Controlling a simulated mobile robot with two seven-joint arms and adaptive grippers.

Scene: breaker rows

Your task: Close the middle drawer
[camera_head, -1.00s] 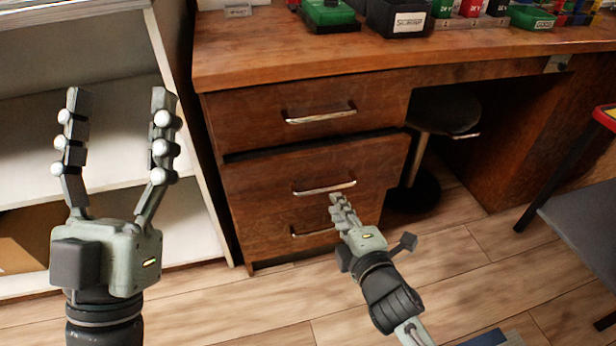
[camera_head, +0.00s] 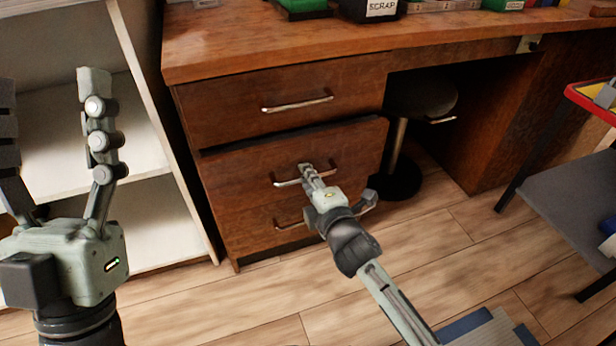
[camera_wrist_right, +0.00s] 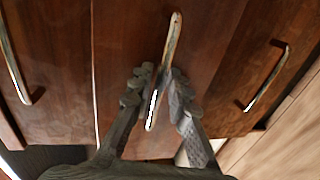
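The wooden desk has a column of three drawers. The middle drawer (camera_head: 240,172) stands out a little, with a dark gap along its top edge. Its metal handle (camera_head: 287,183) also shows in the right wrist view (camera_wrist_right: 170,45). My right gripper (camera_head: 308,172) is at this handle. In the right wrist view its fingers (camera_wrist_right: 162,80) lie close on either side of the bar; whether they grip it is unclear. My left gripper (camera_head: 50,90) is open and empty at the left, in front of the shelf and away from the drawers.
The top drawer (camera_head: 225,108) and the bottom drawer (camera_head: 235,222) lie above and below. A stool (camera_head: 400,165) stands under the desk. A white shelf (camera_head: 150,160) is at the left. A grey cart (camera_head: 570,195) is at the right. Bins stand on the desk top.

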